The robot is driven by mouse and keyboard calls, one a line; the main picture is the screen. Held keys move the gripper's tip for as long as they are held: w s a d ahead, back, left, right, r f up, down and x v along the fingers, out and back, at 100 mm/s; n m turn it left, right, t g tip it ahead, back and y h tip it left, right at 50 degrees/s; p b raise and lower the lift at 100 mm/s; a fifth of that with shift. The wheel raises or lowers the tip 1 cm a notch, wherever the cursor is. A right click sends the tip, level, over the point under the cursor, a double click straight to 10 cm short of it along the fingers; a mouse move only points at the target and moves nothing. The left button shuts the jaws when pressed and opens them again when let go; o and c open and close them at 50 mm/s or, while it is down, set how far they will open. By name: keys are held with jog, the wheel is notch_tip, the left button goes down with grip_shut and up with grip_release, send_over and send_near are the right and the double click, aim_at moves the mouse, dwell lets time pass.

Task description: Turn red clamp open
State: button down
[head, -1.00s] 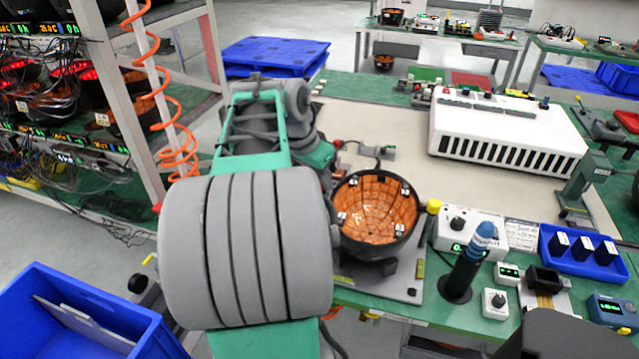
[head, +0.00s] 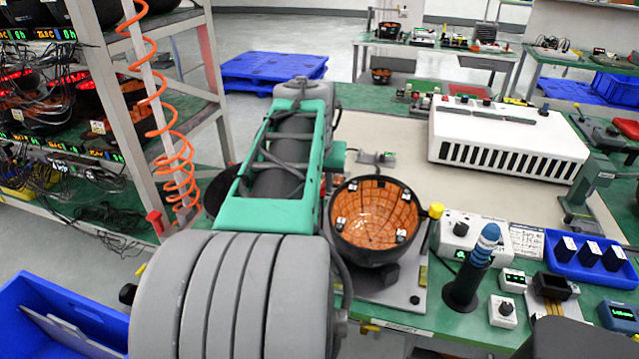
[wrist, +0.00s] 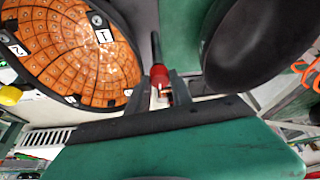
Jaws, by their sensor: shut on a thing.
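The red clamp (wrist: 158,76) shows in the wrist view as a red grip with a dark rod running up from it. My gripper (wrist: 163,90) has its two dark fingers on either side of the red part and is shut on it. The fingers partly hide the clamp's lower part. In the head view my arm hides both gripper and clamp. An orange-lined black bowl (head: 375,218) stands right of my arm; it also shows at the left of the wrist view (wrist: 75,50). A dark bowl (wrist: 255,45) is at the right of the wrist view.
A white slotted box (head: 508,140) stands at the back of the bench. A blue-topped black post (head: 470,270), a knob box (head: 503,310) and a blue tray (head: 590,255) crowd the front right. A rack with an orange coiled hose (head: 170,150) stands left. A blue bin (head: 60,315) is at lower left.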

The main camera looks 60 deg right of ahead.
dwell(0.3)
jog(key=c, duration=1.1)
grip_release()
jog(key=shift+c, duration=0.2)
jog(key=w+v, duration=0.1)
jog(key=v, duration=0.6)
jog(key=shift+s+r, duration=0.45)
jog(key=shift+s, duration=0.05)
jog(key=shift+a, duration=0.1)
